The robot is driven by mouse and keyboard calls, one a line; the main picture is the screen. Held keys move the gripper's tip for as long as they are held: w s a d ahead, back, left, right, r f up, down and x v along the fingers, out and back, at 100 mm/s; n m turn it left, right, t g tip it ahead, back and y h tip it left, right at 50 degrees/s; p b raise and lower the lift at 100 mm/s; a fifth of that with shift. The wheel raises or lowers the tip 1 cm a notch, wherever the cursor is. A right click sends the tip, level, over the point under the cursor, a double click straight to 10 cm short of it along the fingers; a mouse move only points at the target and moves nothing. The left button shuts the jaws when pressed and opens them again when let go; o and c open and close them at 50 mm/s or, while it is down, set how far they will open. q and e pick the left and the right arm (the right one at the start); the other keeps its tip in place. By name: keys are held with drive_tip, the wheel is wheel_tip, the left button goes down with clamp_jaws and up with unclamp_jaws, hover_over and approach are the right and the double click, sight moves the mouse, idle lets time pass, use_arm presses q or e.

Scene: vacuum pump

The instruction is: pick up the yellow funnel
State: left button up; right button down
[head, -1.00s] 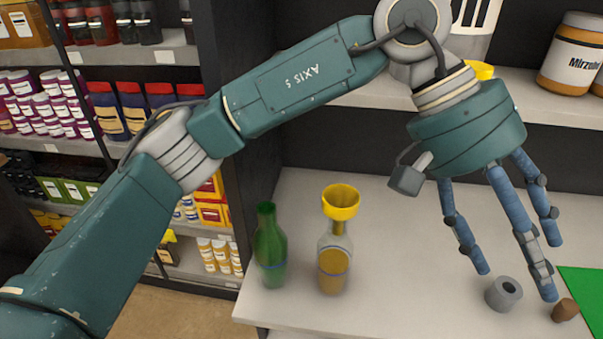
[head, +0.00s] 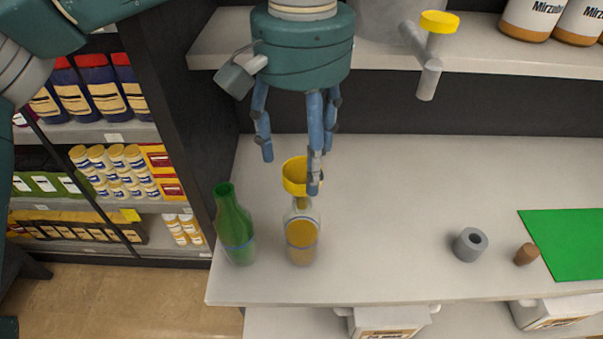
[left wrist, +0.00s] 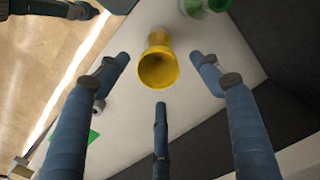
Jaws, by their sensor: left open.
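The yellow funnel (head: 294,175) sits upright in the neck of a clear bottle (head: 302,235) with an orange-yellow lower part, on the pale counter. In the left wrist view the funnel (left wrist: 158,67) shows mouth-up, between the spread fingers. My left gripper (head: 292,165) points down above the funnel with its three blue fingers apart and empty. In the head view one fingertip overlaps the funnel's right rim; I cannot tell whether it touches. The funnel hides most of the bottle in the left wrist view. My right gripper is not in view.
A green bottle (head: 234,225) stands close left of the clear bottle. A grey hollow cylinder (head: 470,244), a brown stopper (head: 526,254) and a green mat (head: 570,240) lie to the right. A shelf (head: 490,55) with jars is behind. The counter between bottle and cylinder is clear.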

sight(302, 170)
use_arm(q)
wheel_tip(302, 170, down, 3)
drive_tip(key=shift+s+f+p, duration=0.15)
drive_tip(key=shift+p, duration=0.3)
drive_tip(key=shift+f, duration=0.2)
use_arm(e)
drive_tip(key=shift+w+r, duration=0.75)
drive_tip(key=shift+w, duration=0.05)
use_arm(q)
drive_tip(key=c, duration=1.1)
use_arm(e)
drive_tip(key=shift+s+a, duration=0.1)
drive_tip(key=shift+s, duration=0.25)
use_arm(q)
drive_tip(key=shift+c, duration=0.2)
